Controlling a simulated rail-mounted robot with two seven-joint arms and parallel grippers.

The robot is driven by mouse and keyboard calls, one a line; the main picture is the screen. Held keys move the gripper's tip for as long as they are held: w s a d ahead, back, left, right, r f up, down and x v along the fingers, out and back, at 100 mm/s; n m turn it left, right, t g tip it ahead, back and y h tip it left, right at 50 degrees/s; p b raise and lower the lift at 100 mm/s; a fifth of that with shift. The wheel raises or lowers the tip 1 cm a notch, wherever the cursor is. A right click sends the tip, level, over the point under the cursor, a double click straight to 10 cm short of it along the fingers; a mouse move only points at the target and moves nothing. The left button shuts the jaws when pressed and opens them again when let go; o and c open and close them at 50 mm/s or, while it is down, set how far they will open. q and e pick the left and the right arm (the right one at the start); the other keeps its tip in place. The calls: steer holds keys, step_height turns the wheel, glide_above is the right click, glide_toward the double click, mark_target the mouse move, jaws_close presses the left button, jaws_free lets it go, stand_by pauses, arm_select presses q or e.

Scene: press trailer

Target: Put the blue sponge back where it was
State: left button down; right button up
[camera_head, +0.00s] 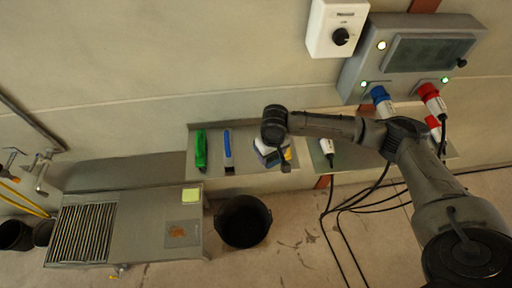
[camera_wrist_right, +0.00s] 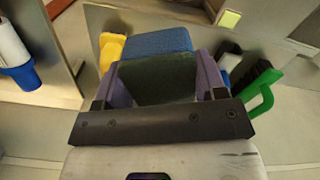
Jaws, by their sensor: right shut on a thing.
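The blue sponge (camera_wrist_right: 155,42) has a dark green pad side and sits between the purple fingers of my right gripper (camera_wrist_right: 160,68) in the right wrist view. The right gripper (camera_head: 268,152) is shut on it. In the head view it is over the right part of the grey wall shelf (camera_head: 213,166), and my wrist hides most of the sponge. Whether the sponge touches the shelf I cannot tell. A yellow thing (camera_wrist_right: 111,48) is just beside the sponge, and it also shows in the head view (camera_head: 288,155). My left gripper is not in view.
A green brush (camera_head: 200,150) and a blue-handled brush (camera_head: 228,150) lie on the shelf to the left. A black bucket (camera_head: 243,222) stands below. A sink unit (camera_head: 150,235) with a yellow-green pad (camera_head: 191,195) is at the left. Plugs and cables are at the right.

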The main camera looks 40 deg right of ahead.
steer(key=w+d+f, duration=0.1)
steer(key=w+f, duration=0.1)
steer(key=w, duration=0.1)
steer(key=w+d+f+b, duration=0.1)
steer(key=w+f, duration=0.1)
steer(key=w, duration=0.1)
steer(key=w+f, duration=0.2)
steer(key=w, duration=0.2)
steer(key=shift+w+d+f+b, duration=0.1)
steer(key=shift+d+f+b, duration=0.05)
steer(key=shift+d+b, duration=0.25)
steer(key=shift+f, duration=2)
steer(key=shift+f, duration=0.15)
steer(key=o, duration=0.8)
steer(key=shift+o, duration=0.2)
step_height(320, 180, up, 12)
steer(key=shift+p, duration=0.45)
